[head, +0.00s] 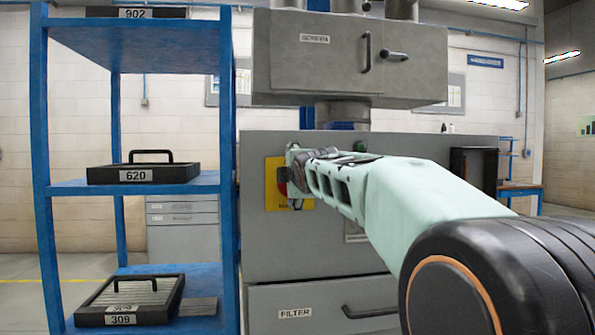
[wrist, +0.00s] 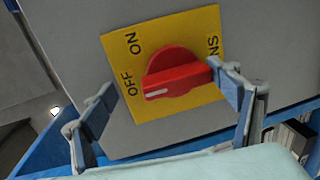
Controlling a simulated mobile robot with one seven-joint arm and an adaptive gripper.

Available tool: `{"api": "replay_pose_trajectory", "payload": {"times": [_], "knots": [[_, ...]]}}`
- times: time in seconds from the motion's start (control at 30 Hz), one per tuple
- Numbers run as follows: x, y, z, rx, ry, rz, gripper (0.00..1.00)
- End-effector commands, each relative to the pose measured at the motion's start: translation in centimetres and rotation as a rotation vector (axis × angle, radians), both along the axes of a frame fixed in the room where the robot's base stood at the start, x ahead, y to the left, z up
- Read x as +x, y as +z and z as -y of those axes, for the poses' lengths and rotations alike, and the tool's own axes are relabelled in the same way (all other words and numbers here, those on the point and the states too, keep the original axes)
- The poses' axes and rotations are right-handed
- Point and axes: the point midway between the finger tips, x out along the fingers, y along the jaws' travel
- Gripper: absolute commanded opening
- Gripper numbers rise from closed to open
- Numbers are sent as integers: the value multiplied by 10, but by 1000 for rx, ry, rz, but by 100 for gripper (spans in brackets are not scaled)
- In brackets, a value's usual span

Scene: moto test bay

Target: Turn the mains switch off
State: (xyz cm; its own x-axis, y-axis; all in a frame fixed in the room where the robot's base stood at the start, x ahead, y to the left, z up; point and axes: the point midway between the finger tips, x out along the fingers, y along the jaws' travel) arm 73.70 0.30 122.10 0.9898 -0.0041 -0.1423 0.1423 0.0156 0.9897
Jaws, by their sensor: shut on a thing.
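The mains switch is a red rotary knob (wrist: 175,75) on a yellow plate (wrist: 197,30) with ON and OFF printed on it. The white mark on the knob's handle sits at the OFF side. The right finger touches the handle's right end; the left finger's contact is unclear in the wrist view. In the head view my gripper (head: 293,175) is at the yellow plate (head: 272,190) on the grey cabinet (head: 340,240), and it hides most of the knob.
A blue shelf rack (head: 42,150) stands close on the left, with a black tray marked 620 (head: 140,175) and a tray marked 309 (head: 130,302). A FILTER drawer (head: 300,300) is below the switch. A grey box (head: 345,60) overhangs above.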

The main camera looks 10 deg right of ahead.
Motion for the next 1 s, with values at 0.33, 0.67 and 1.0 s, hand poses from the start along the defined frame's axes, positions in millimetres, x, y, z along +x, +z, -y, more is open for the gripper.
{"api": "replay_pose_trajectory", "payload": {"times": [0.33, 0.67, 1.0], "knots": [[-30, 25, -1, -4, 1, 42, 72], [-52, 21, -2, -2, 3, 30, 72], [-72, 18, -4, -4, 4, 25, 72]]}}
